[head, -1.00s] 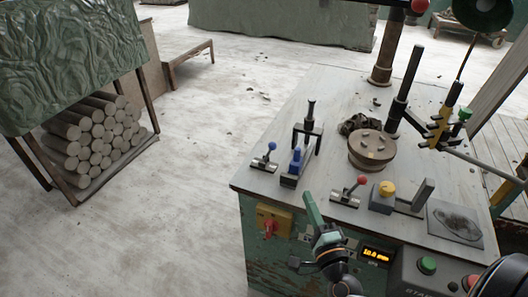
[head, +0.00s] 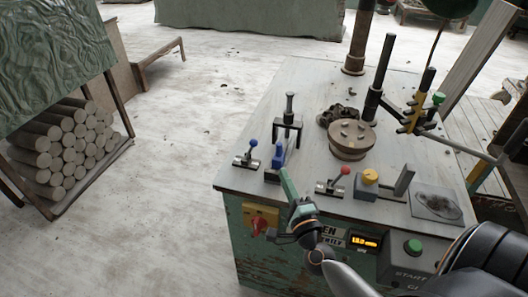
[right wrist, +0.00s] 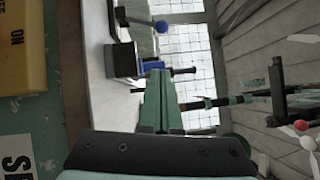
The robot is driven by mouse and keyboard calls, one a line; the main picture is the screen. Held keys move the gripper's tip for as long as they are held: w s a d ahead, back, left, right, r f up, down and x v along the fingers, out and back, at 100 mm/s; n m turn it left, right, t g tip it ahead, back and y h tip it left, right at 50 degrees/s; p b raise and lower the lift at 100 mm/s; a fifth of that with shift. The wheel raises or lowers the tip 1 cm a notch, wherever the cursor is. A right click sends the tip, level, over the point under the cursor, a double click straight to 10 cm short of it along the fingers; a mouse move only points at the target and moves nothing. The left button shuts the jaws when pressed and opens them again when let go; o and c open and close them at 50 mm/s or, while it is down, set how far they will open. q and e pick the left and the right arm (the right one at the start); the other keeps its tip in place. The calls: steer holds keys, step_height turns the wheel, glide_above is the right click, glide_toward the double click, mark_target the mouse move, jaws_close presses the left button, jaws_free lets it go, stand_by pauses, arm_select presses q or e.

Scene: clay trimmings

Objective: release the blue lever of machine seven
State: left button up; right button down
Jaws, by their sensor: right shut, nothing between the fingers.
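The blue lever (head: 252,143) is a short metal stem with a blue ball knob on a flat grey base, at the left of the machine's top (head: 310,110). Its stem leans slightly. Its ball (right wrist: 162,26) also shows in the right wrist view, above the fingertips. My right gripper (head: 284,172) has green fingers, shut and empty, at the machine's front edge. It is right of and nearer than the lever, apart from it. In the right wrist view its fingers (right wrist: 158,74) point towards a blue part beside a dark block. My left gripper is not in view.
A blue slide with a black clamp (head: 288,122) stands just right of the lever. A red-knobbed lever (head: 345,171), a yellow button (head: 370,176) and a round brown disc (head: 350,140) stand further right. A red switch (head: 259,225) is on the front panel.

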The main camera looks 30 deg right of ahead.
mark_target(277, 160)
steer(key=x, duration=0.6)
steer(key=shift+w+d+r, duration=0.1)
steer(key=shift+w+d, duration=0.05)
steer(key=shift+w, duration=0.2)
steer(key=shift+w+a+r+p, duration=0.15)
steer(key=shift+w+a+p, duration=0.15)
steer(key=shift+w, duration=0.2)
steer(key=shift+w+a+r+p, duration=0.1)
steer(key=shift+w+a+p, duration=0.15)
steer(key=shift+w, duration=0.3)
steer(key=shift+w+a+r, duration=0.1)
steer(key=shift+w+a, duration=0.35)
steer(key=shift+w, duration=0.2)
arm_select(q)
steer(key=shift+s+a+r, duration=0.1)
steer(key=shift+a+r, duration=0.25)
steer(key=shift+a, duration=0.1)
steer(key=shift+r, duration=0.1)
